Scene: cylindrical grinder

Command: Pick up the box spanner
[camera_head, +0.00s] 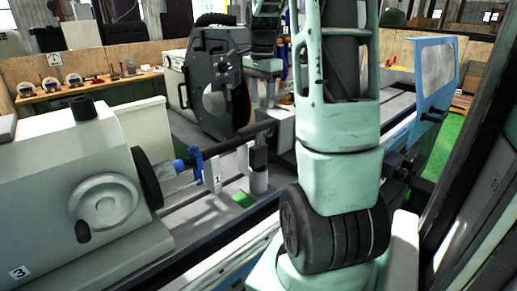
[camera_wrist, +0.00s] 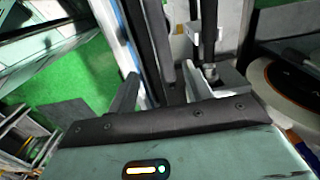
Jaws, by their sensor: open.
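I cannot make out the box spanner for certain in either view. My gripper (camera_wrist: 158,88) shows in the wrist view with its two dark fingers apart and nothing clearly held between them. Behind the fingers are dark rails and grey metal machine parts.
The cylindrical grinder fills the head view, with a handwheel (camera_head: 105,203) at left and a dark wheel guard (camera_head: 213,85) behind. A wooden bench (camera_head: 90,93) with several small tools stands at back left. Green floor (camera_wrist: 65,92) lies left in the wrist view.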

